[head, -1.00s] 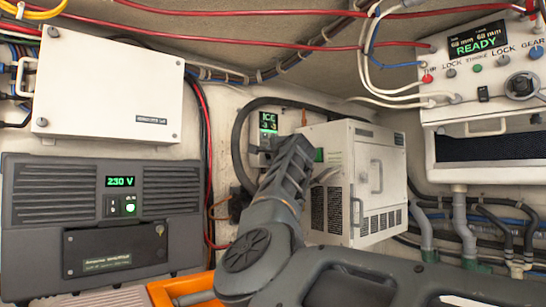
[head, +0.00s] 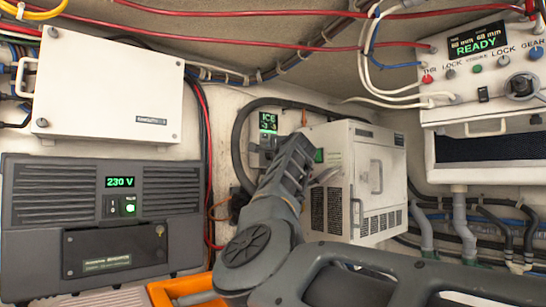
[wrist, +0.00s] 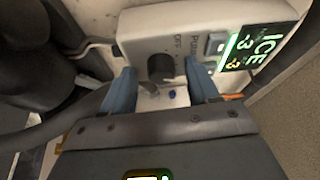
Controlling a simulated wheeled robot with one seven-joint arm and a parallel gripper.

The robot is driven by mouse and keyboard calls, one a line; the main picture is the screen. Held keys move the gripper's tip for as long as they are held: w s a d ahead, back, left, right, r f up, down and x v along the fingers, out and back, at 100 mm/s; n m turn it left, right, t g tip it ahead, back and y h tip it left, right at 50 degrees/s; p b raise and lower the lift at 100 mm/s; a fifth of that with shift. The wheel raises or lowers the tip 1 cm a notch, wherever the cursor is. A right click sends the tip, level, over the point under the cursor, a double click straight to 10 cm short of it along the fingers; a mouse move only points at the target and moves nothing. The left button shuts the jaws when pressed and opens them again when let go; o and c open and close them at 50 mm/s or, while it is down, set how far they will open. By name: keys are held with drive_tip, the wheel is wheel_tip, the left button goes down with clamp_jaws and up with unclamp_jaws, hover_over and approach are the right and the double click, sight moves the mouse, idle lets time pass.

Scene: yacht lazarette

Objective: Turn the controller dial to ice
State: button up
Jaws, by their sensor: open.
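The controller (wrist: 215,22) is a pale box on the wall with a dark dial (wrist: 161,68) on its face. Markings beside the dial include OFF; the others are hard to read. Its lit green display (wrist: 252,50) reads ICE with figures below, and the display also shows in the head view (head: 268,122). My gripper (wrist: 160,84) is open, with one blue finger on each side of the dial and gaps visible between fingers and dial. I cannot tell how deep the fingertips reach. In the head view my arm covers the controller's lower part and the fingertips are hidden.
A white vented cabinet (head: 355,185) stands close right of my arm. A black hose (head: 240,150) curves around the controller. A grey 230 V unit (head: 45,240) and a white box (head: 105,90) are at left. A READY panel (head: 460,75) is at upper right.

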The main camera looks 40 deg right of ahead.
drive_tip(key=b+v, duration=0.3)
drive_tip(key=v, duration=0.4)
drive_tip(key=shift+s, duration=0.4)
drive_tip(key=shift+a, duration=0.15)
idle(0.3)
